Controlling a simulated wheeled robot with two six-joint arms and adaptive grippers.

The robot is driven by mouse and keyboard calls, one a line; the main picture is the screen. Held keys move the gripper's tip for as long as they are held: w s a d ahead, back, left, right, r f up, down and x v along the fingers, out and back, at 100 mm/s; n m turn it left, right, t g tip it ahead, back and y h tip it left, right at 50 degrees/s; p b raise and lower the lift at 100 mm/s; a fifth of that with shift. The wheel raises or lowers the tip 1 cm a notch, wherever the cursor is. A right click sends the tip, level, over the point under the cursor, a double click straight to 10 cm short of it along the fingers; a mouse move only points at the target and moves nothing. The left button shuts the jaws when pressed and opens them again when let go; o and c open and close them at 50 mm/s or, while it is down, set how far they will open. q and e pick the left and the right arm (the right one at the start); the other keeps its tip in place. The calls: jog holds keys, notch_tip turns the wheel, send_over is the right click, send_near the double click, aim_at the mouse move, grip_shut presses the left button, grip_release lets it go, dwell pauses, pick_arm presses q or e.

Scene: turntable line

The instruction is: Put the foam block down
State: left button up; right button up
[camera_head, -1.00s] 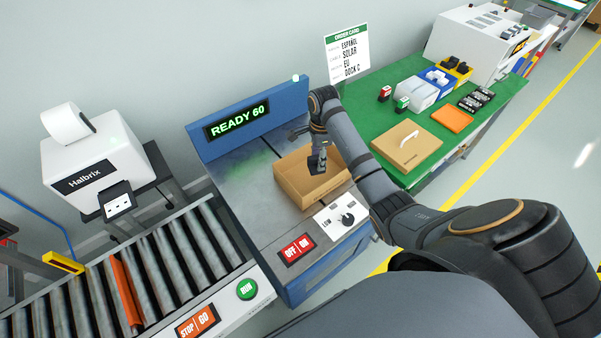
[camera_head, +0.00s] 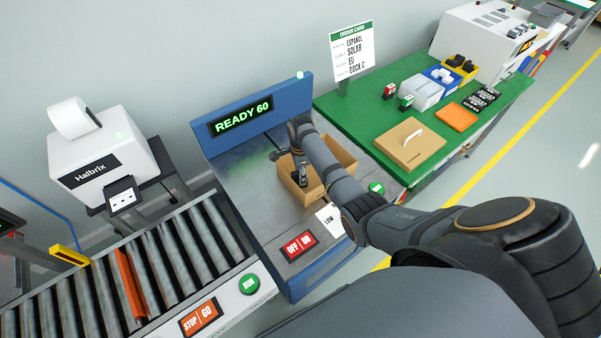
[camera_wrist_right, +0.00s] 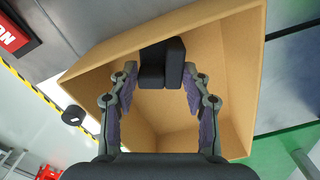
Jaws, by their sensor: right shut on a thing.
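An open cardboard box (camera_head: 343,157) stands on the grey top of the blue-framed station. My right gripper (camera_head: 301,176) reaches down into its left part. In the right wrist view the fingers of the right gripper (camera_wrist_right: 160,82) sit on either side of a dark foam block (camera_wrist_right: 176,62), shut on it, with the box wall (camera_wrist_right: 236,75) around them. A second dark shape (camera_wrist_right: 152,64) adjoins it, and I cannot tell whether they are one piece. The gap between block and box floor is unclear. My left gripper is not in view.
A panel reads READY 60 (camera_head: 240,120). An OFF/ON switch (camera_head: 300,245) and a green button (camera_head: 376,188) are near the box. A roller conveyor (camera_head: 160,265) lies left. A green bench (camera_head: 370,115) with a closed carton (camera_head: 408,145) and bins is at right.

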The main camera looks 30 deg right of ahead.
jog(key=shift+f, duration=0.5)
jog(key=o, duration=0.7)
jog(key=shift+o, duration=0.2)
jog(key=shift+r, duration=0.15)
notch_tip(320, 180, up, 13)
